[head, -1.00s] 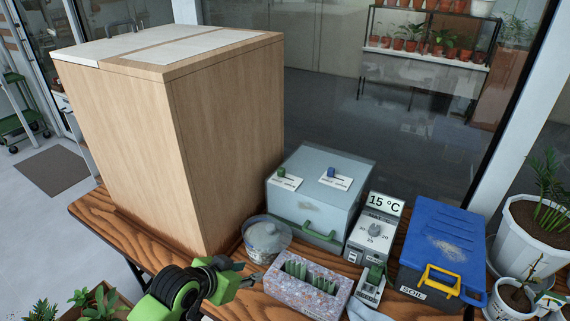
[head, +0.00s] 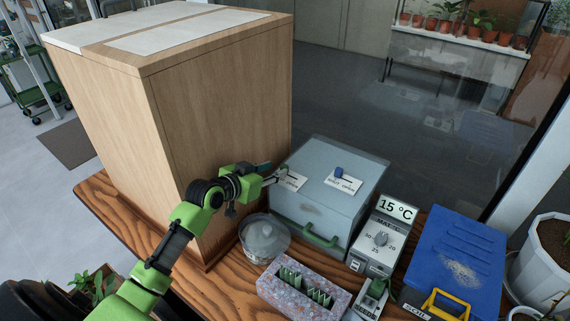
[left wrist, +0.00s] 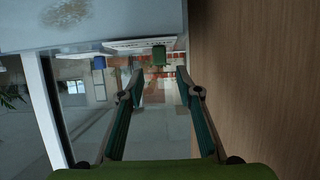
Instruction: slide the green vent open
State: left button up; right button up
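The grey-blue box (head: 318,207) has two white slider plates on its top. The green vent knob is on the left plate (head: 292,182); my gripper mostly covers it in the head view. It shows in the left wrist view as a green block (left wrist: 158,55), beyond my fingertips and roughly centred between them. The blue knob (head: 339,172) is on the right plate and also shows in the left wrist view (left wrist: 99,62). My left gripper (head: 278,175) is open and empty at the box's left edge, its fingers (left wrist: 160,82) apart. My right gripper is not in view.
A tall wooden cabinet (head: 225,110) stands close beside my left gripper. In front of the box are a round lidded pot (head: 264,238) and a speckled planter (head: 290,296). A thermostat reading 15 °C (head: 381,238) and a blue soil bin (head: 458,255) are to the right.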

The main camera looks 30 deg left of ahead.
aim_at(283, 167)
pick_arm(q)
jog(key=x, duration=0.5)
jog(key=shift+w+p, duration=0.15)
jog(key=shift+p, duration=0.2)
jog(key=shift+w+d+f, duration=0.1)
jog(key=shift+w+f, duration=0.15)
jog(key=shift+w, duration=0.35)
jog(key=shift+w+f, duration=0.1)
jog(key=shift+w, duration=0.05)
jog(key=c, duration=0.9)
grip_shut()
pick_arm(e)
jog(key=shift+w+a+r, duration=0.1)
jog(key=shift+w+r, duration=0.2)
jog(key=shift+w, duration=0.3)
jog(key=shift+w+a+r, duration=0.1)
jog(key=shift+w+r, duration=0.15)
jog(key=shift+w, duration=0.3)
